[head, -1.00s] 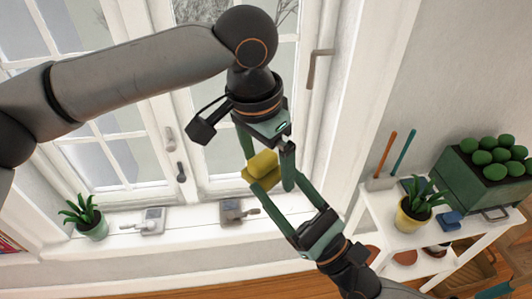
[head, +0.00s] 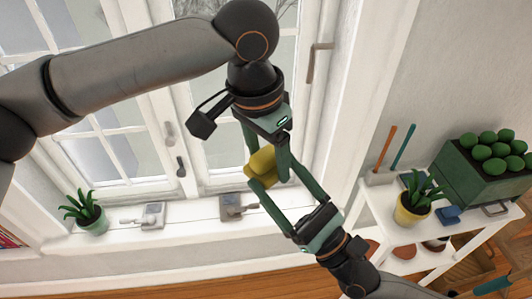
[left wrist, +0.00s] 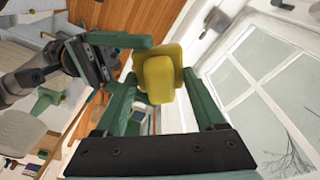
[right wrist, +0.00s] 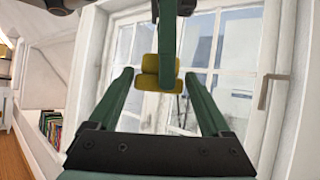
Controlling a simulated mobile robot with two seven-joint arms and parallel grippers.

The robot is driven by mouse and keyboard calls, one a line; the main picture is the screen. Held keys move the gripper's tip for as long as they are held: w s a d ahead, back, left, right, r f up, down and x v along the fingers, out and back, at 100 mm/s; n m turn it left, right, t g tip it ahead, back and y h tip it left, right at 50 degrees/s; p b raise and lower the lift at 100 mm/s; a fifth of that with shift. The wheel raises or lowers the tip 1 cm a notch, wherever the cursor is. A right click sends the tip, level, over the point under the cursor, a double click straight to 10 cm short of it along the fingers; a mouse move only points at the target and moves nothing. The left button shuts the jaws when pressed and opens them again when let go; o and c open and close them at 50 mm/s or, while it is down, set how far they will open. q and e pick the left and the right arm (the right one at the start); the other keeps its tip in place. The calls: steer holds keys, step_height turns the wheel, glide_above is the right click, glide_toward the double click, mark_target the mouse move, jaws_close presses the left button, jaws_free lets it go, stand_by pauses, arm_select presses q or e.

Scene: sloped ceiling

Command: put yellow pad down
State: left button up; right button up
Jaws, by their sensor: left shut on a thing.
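The yellow pad (head: 262,160) is a small block with a brighter part and a darker, flatter part, held in the air before the window. My left gripper (head: 267,163) points down with its fingers on either side of the pad, shut on it. The pad (left wrist: 160,75) also shows between the left fingers in the left wrist view. My right gripper (head: 277,178) reaches up from below right, its fingers apart near the pad. In the right wrist view the pad (right wrist: 150,78) is beyond the spread right fingers, partly hidden by a left finger; I cannot tell whether they touch it.
The white windowsill (head: 185,235) below carries a potted plant (head: 88,213) and two grey devices (head: 152,214). On the right, a white shelf (head: 385,225) holds a yellow-potted plant (head: 413,208), upright tools and a green crate (head: 475,178). Part of the sill is clear.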

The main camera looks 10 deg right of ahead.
arm_select(q)
steer(key=shift+w+a, duration=0.1)
arm_select(e)
steer(key=shift+o, duration=1.1)
steer(key=shift+s, duration=0.1)
